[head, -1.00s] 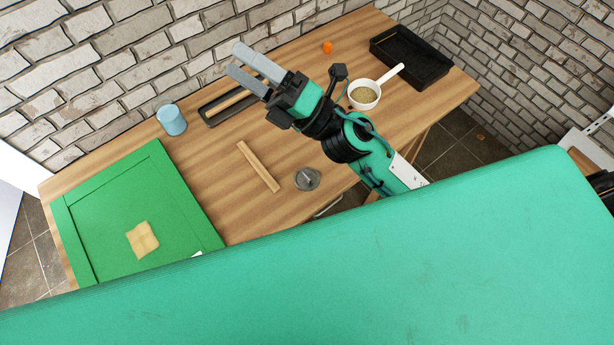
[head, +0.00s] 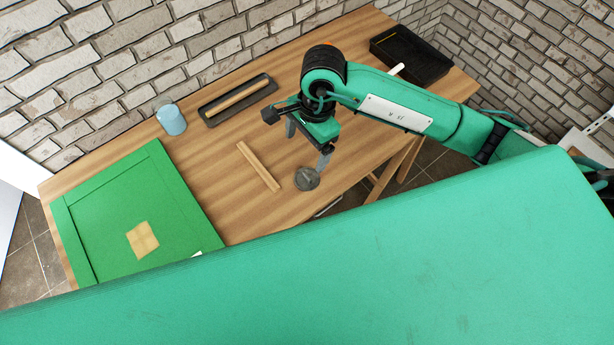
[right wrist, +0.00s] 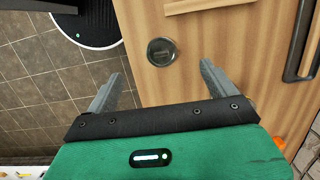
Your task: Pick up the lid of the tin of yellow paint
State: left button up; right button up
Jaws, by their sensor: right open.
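A small round grey metal tin with a lid (head: 307,179) stands near the front edge of the wooden table, and it also shows in the right wrist view (right wrist: 161,51). A small raised part shows on its top. No yellow paint is visible, so I cannot tell what is inside. My right gripper (head: 306,153) is open and empty, pointing down above the table close to the tin. In the right wrist view the tin lies ahead, between and beyond the open fingertips (right wrist: 161,70). It looks apart from both fingers. My left gripper is not in view.
A wooden strip (head: 258,166) lies left of the tin. A green panel (head: 185,195) with a tan cloth (head: 142,240) is further left. A blue cup (head: 171,120), a dark tray (head: 212,119) with a stick and a black tray (head: 425,68) stand further back.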

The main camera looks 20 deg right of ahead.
jog(key=d, duration=0.1)
jog(key=p, duration=0.2)
send_over(307, 175)
jog(key=shift+h, duration=0.3)
notch_tip(307, 175, down, 8)
jog(key=shift+f, duration=0.2)
jog(key=shift+d+f+p, duration=0.1)
jog(key=shift+f+p, duration=0.4)
jog(key=shift+f, duration=0.1)
notch_tip(307, 175, down, 3)
jog(key=shift+s+f+p, duration=0.1)
jog(key=shift+f+p, duration=0.1)
jog(key=shift+p, duration=0.55)
jog(key=shift+f, duration=0.4)
jog(key=c, duration=1)
